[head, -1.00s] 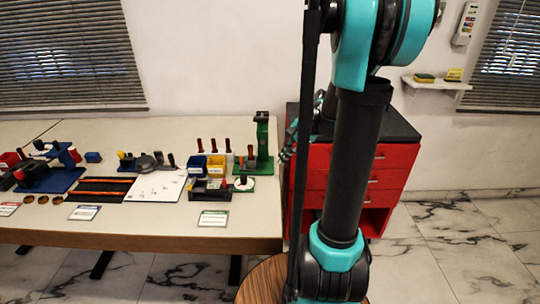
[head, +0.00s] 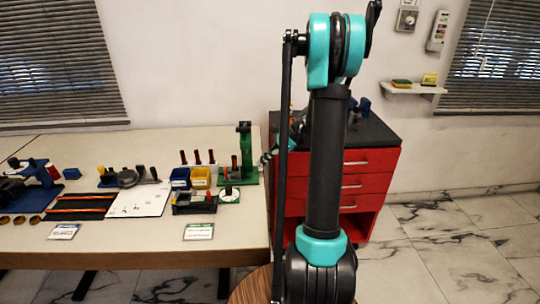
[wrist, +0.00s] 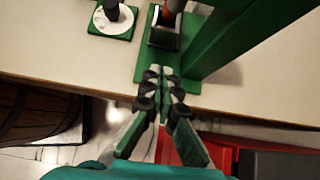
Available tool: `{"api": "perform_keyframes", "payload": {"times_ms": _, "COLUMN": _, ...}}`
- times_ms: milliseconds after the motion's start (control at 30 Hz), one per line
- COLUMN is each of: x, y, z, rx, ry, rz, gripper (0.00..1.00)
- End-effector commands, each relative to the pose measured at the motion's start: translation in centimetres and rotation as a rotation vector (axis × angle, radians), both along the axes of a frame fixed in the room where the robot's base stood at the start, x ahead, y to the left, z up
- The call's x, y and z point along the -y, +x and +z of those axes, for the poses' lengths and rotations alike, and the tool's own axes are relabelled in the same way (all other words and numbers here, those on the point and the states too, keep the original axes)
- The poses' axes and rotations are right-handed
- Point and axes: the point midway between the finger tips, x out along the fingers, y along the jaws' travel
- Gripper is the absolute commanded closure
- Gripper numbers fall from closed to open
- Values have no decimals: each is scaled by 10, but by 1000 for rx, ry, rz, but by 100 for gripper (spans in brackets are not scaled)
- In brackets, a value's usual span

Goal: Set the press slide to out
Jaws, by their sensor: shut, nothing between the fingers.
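The press is a green stand with a tall column (head: 245,145) at the right end of the table. In the wrist view its green column (wrist: 215,40) rises at the upper right. A dark slide block (wrist: 164,36) with an orange-brown handle (wrist: 174,7) sits on the green base beside the column; the handle also shows in the head view (head: 234,162). My gripper (wrist: 165,72) is shut and empty, its tips over the near edge of the green base, just short of the slide block. I cannot tell whether the tips touch the base. In the head view my gripper (head: 267,158) is right of the press.
A white dial on a green plate (wrist: 110,22) is left of the slide. Blue (head: 180,177) and yellow (head: 200,176) bins and a black tray (head: 194,204) stand left of the press. A red drawer cabinet (head: 345,180) stands right of the table.

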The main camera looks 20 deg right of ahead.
Motion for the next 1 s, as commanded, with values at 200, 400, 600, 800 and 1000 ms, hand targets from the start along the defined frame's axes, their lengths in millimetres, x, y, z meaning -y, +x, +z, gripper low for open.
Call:
{"api": "perform_keyframes", "payload": {"times_ms": 200, "x": -32, "y": 6, "z": -21, "rx": 1, "ry": 0, "rz": 5, "gripper": 100}}
{"api": "perform_keyframes", "payload": {"times_ms": 400, "x": -53, "y": 10, "z": -20, "rx": 1, "ry": 0, "rz": 2, "gripper": 100}}
{"api": "perform_keyframes", "payload": {"times_ms": 600, "x": -59, "y": 11, "z": -20, "rx": 1, "ry": 0, "rz": 1, "gripper": 100}}
{"api": "perform_keyframes", "payload": {"times_ms": 800, "x": -59, "y": 12, "z": -20, "rx": 1, "ry": 0, "rz": 1, "gripper": 100}}
{"api": "perform_keyframes", "payload": {"times_ms": 1000, "x": -69, "y": 13, "z": -20, "rx": 1, "ry": 0, "rz": 2, "gripper": 100}}
